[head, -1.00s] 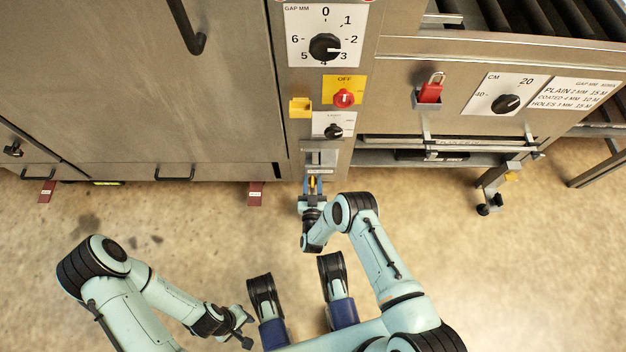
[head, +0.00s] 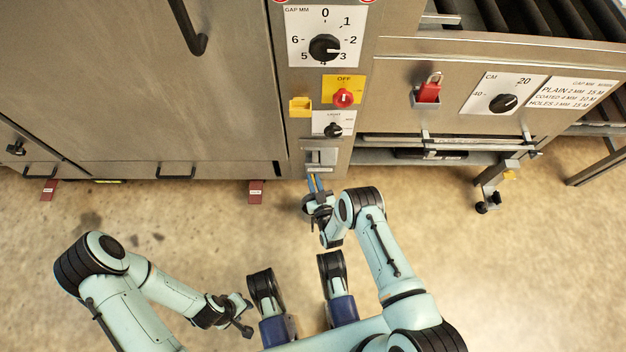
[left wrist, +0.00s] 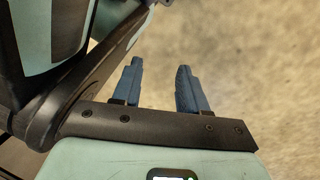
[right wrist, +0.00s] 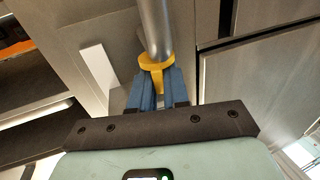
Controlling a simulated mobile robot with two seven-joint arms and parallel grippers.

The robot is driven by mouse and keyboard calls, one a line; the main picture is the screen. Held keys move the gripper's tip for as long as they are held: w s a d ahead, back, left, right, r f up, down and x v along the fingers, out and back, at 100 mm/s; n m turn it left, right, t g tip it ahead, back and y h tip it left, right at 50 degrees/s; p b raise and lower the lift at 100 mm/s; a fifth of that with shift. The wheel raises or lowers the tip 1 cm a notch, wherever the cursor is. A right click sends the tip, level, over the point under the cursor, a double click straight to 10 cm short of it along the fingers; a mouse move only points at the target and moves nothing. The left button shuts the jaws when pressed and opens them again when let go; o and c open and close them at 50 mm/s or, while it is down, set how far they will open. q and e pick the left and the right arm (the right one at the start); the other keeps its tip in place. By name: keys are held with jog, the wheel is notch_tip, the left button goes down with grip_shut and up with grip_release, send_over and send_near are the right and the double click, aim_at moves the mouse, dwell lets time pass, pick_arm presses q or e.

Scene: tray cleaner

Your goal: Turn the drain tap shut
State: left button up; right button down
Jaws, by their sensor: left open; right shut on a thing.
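The drain tap's yellow handle (right wrist: 157,63) shows in the right wrist view, at the lower end of a grey metal pipe (right wrist: 154,25). My right gripper (right wrist: 157,82) is shut on it, with the blue fingers on either side of its lower part. In the head view my right gripper (head: 315,183) is low at the front of the machine's narrow panel, and its fingers hide most of the tap. My left gripper (head: 246,317) is open and empty, low over the floor and away from the machine; its parted fingers show in the left wrist view (left wrist: 160,82).
Above the tap, the narrow panel carries a light knob (head: 333,130), a red switch (head: 344,97), a yellow holder (head: 300,107) and a gap dial (head: 325,47). A red padlock (head: 430,90) hangs at the right. A machine leg (head: 487,190) stands at the right. The floor in front is clear.

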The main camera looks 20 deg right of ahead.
jog(key=n+y, duration=0.2)
jog(key=y, duration=0.1)
jog(key=shift+d, duration=0.25)
pick_arm(q)
jog(key=shift+s+a+f+g+b, duration=0.1)
jog(key=shift+s+f+g+b, duration=0.25)
jog(key=shift+s, duration=0.4)
jog(key=shift+s+a+f+g+b, duration=0.15)
jog(key=shift+s+f+b, duration=0.3)
jog(key=shift+s, duration=0.3)
pick_arm(e)
jog(key=shift+w+d+n+g+y, duration=0.15)
jog(key=shift+n+g+y, duration=1.05)
jog(key=shift+y, duration=0.6)
jog(key=shift+w+d+n+g+y, duration=0.1)
jog(key=shift+n+g+y, duration=0.85)
jog(key=shift+n+y, duration=0.75)
jog(key=shift+w+d+n+g+y, duration=0.15)
jog(key=shift+n+g+y, duration=1)
jog(key=shift+y, duration=0.75)
pick_arm(q)
jog(key=shift+d+r, duration=0.1)
pick_arm(e)
jog(key=shift+r, duration=0.1)
jog(key=c, duration=1.2)
grip_release()
